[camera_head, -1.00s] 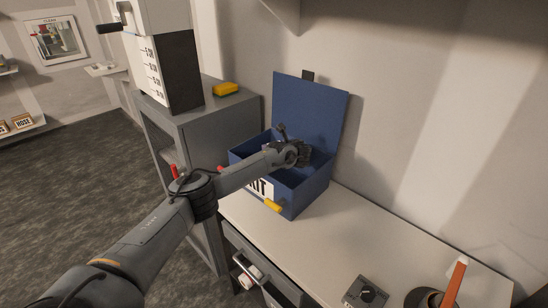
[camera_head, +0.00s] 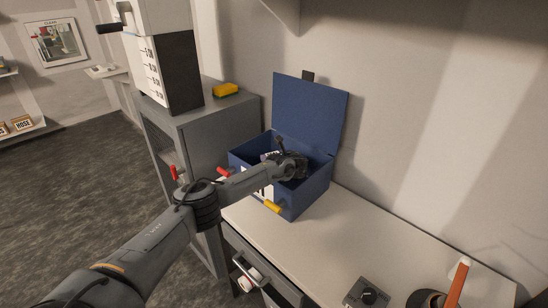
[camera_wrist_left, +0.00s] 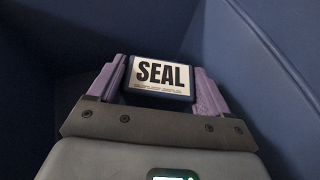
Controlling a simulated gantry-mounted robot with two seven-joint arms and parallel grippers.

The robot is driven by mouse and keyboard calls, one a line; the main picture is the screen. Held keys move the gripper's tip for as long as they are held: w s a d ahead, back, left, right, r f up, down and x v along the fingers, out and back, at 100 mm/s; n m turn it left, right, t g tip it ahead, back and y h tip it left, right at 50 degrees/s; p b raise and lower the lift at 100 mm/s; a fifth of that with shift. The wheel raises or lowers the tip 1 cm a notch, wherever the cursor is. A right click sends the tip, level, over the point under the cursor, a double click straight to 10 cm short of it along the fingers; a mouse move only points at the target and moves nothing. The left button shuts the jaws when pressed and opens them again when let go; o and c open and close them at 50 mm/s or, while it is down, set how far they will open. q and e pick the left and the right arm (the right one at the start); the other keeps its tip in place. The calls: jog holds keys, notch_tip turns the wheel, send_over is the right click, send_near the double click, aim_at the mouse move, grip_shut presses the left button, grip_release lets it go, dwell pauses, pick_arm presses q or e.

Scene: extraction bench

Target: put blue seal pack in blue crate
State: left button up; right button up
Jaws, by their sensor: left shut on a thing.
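The blue crate (camera_head: 300,203) stands on the bench with its lid (camera_head: 310,112) raised against the wall. My left arm reaches over its near side, and my left gripper (camera_head: 287,163) is down in the crate opening. In the left wrist view the gripper is shut on the blue seal pack (camera_wrist_left: 160,75), which has a white label reading SEAL. The pack sits between the two purple fingers, with blue crate walls around it. Whether it touches the crate floor is hidden. My right gripper is not in view.
The bench top (camera_head: 350,225) is clear to the crate's right, up to a small dark control box (camera_head: 367,293).

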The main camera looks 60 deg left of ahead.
pick_arm(q)
jog(key=shift+f, duration=0.45)
jog(key=o, duration=1.1)
jog(key=shift+r, duration=0.3)
jog(key=p+v, duration=0.3)
jog(key=v, duration=0.9)
jog(key=shift+r, duration=0.3)
jog(key=shift+r, duration=0.1)
